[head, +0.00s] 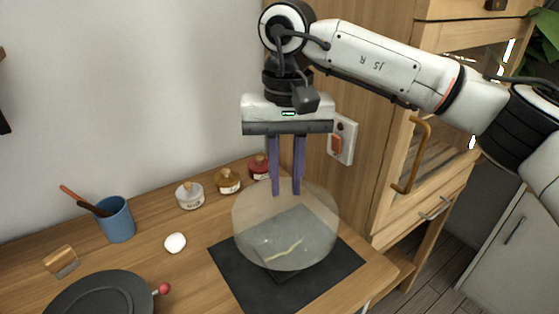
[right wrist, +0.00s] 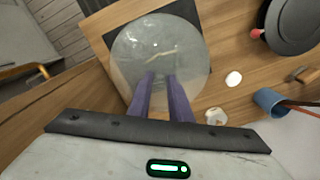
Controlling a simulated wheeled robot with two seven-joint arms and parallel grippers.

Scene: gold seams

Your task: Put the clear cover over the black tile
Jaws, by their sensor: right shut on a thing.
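The clear cover (head: 252,208) is a see-through dome in the head view. My right gripper (head: 286,192) is above it, its two purple fingers pointing down and shut on its top. The black tile (head: 292,240) with a pale gold seam shows through the cover, with a corner peeking out at the cover's front edge. In the right wrist view the cover (right wrist: 130,55) surrounds the seam in the picture, and the fingers (right wrist: 160,78) reach its top. I cannot tell whether the cover's rim touches down or hangs just above. My left gripper is not in view.
A dark mat (head: 340,262) lies under the tile on the wooden table (head: 195,270). Several small jars (head: 189,196) stand behind. A white lump (head: 175,243), blue cup (head: 116,220), wooden block (head: 61,262) and black round object (head: 100,296) are left. A wooden cabinet (head: 378,130) stands right.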

